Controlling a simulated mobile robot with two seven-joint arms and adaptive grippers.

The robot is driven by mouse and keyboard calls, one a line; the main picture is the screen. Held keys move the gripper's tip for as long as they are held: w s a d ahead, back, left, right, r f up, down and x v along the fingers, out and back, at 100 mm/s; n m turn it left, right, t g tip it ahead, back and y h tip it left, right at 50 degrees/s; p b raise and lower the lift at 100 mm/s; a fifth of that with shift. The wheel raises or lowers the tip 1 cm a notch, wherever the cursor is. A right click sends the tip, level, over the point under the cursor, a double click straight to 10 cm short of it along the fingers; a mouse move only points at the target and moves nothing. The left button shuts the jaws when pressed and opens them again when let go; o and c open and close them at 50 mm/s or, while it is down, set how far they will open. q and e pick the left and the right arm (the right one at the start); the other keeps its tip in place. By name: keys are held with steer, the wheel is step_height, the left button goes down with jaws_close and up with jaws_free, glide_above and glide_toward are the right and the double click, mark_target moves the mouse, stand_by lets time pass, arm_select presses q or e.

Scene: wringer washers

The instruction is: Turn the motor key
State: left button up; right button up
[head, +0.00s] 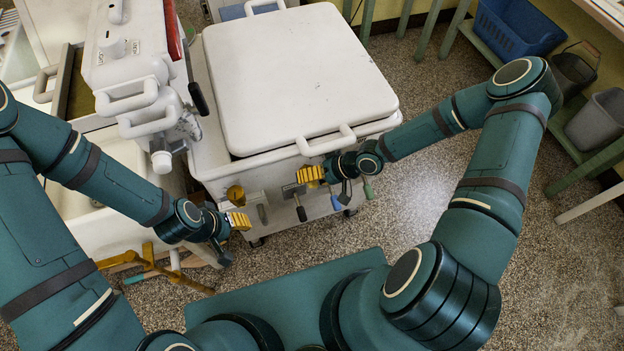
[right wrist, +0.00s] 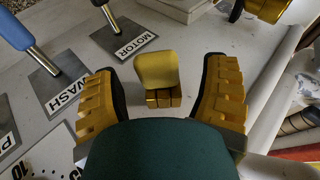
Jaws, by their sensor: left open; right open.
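The motor key (right wrist: 157,70) is a small yellow rounded tab on a stepped brass base, standing on the white panel in the right wrist view. My right gripper (right wrist: 161,92) is open, with one yellow finger on each side of the key and gaps between. In the head view the right gripper (head: 310,174) is over the washer's front edge and hides the key. The MOTOR plate (right wrist: 124,38) with its lever lies beside the key. My left gripper (head: 238,207) is open and empty at the front left of the washer.
The WASH plate (right wrist: 62,88) lies near the right gripper. The white square lid (head: 300,75) and the wringer head (head: 125,50) stand behind. Floor at right is open.

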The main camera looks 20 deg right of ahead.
steer(key=shift+f, duration=0.1)
steer(key=c, duration=1.2)
steer(key=shift+c, duration=0.2)
